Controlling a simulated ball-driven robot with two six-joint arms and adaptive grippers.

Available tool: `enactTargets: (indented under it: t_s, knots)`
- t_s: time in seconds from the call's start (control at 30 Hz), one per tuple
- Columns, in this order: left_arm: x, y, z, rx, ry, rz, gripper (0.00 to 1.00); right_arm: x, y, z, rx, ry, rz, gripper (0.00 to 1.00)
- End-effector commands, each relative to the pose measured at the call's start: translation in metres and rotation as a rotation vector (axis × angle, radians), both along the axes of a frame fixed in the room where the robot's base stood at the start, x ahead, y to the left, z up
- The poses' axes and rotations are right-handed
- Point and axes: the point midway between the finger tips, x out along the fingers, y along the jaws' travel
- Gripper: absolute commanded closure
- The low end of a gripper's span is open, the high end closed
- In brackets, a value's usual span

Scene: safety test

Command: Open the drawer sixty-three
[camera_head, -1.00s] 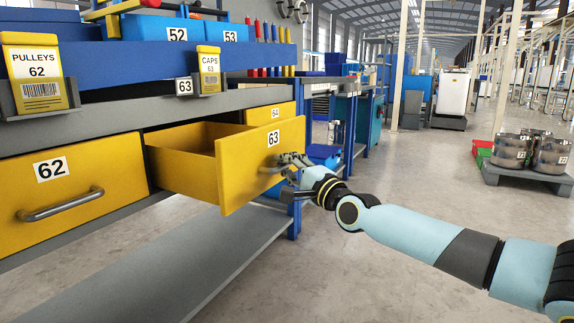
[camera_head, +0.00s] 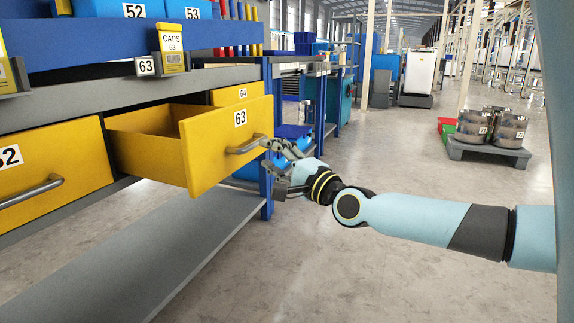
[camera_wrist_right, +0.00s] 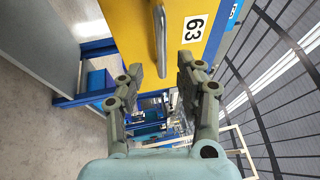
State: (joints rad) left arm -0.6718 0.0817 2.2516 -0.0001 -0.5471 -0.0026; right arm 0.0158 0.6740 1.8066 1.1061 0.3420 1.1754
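The yellow drawer 63 (camera_head: 222,152) stands pulled out of the bench, and its open inside shows. Its grey bar handle (camera_head: 246,146) is on the front; the handle also shows in the right wrist view (camera_wrist_right: 158,35), beside the 63 label (camera_wrist_right: 195,27). My right gripper (camera_head: 270,160) is by the right end of the handle. In the right wrist view my right gripper (camera_wrist_right: 161,72) has its two fingers spread with nothing held, and the handle lies just beyond the gap between the fingertips. My left gripper is out of view.
Drawer 52 or 62, its label cut off (camera_head: 50,160), is shut at the left, and drawer 64 (camera_head: 238,94) is shut behind. A grey lower shelf (camera_head: 170,245) runs under the drawers. Metal pots (camera_head: 490,128) stand on a grey pallet at the right. The floor between is clear.

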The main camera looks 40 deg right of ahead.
Motion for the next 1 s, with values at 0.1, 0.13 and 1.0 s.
enactTargets:
  t_s: [0.1, 0.13, 1.0]
  knots:
    - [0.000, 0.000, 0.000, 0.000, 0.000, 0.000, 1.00, -0.025, 0.001, -0.006, 0.000, 0.005, 0.002, 0.64]
    - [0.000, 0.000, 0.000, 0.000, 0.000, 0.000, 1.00, -0.031, 0.001, -0.007, 0.000, 0.006, 0.002, 0.64]
    - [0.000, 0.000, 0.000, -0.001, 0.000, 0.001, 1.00, -0.057, 0.001, -0.013, 0.003, 0.008, -0.001, 0.64]
